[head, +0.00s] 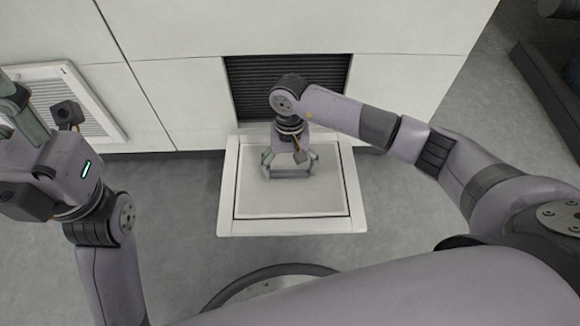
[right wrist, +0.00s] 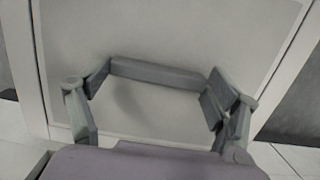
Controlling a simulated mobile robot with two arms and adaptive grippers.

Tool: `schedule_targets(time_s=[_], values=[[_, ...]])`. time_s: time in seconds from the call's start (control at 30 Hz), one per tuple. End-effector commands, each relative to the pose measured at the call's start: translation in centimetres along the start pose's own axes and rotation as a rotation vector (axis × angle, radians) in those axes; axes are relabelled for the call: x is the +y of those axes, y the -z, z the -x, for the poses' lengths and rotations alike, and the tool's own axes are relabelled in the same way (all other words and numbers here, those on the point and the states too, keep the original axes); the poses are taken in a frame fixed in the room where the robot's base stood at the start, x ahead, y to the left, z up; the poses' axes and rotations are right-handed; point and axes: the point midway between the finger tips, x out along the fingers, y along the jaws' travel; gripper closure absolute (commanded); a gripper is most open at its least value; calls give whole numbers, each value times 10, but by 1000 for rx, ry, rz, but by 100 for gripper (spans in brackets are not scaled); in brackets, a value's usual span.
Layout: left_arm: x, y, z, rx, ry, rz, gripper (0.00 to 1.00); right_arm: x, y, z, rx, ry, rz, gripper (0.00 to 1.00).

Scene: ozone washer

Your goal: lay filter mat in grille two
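The filter mat (head: 290,202) is a pale grey square sheet inside the white frame of the lowered grille (head: 228,195), with a thin dark gap along its sides and front edge. I cannot tell whether it lies fully flat. A grey bar (right wrist: 155,73) stands across the mat. My right gripper (head: 290,163) is over the mat's back half, its fingers at the two ends of this bar, apparently clamping it; the fingers (right wrist: 158,95) also show in the right wrist view. My left gripper (head: 18,105) is at the left edge, partly cut off; its fingertips are unclear.
A dark louvred opening (head: 245,85) is in the white wall behind the lowered grille. Another white louvred grille (head: 90,105) is in the wall at left, upright. Dark equipment (head: 550,90) stands at the far right.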

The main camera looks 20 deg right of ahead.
Motion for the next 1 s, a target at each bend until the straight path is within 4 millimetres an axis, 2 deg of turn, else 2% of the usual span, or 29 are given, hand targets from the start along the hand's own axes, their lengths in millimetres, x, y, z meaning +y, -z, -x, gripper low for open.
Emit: schedule_targets(time_s=[0.27, 0.63, 0.77, 1.0], values=[[0, 0, 0, 0, 0, 1, 60, 0, 0, 0, 0, 0, 0, 0], [0, 0, 1, -2, 2, 0, 60, 0, 0, 3, 1, 0, 0, 0], [0, 0, 0, -2, 2, 0, 60, 0, 1, 19, 4, 2, 1, 0], [0, 0, 0, -1, 1, 0, 60, 0, 1, 70, 5, 2, 1, 0]])
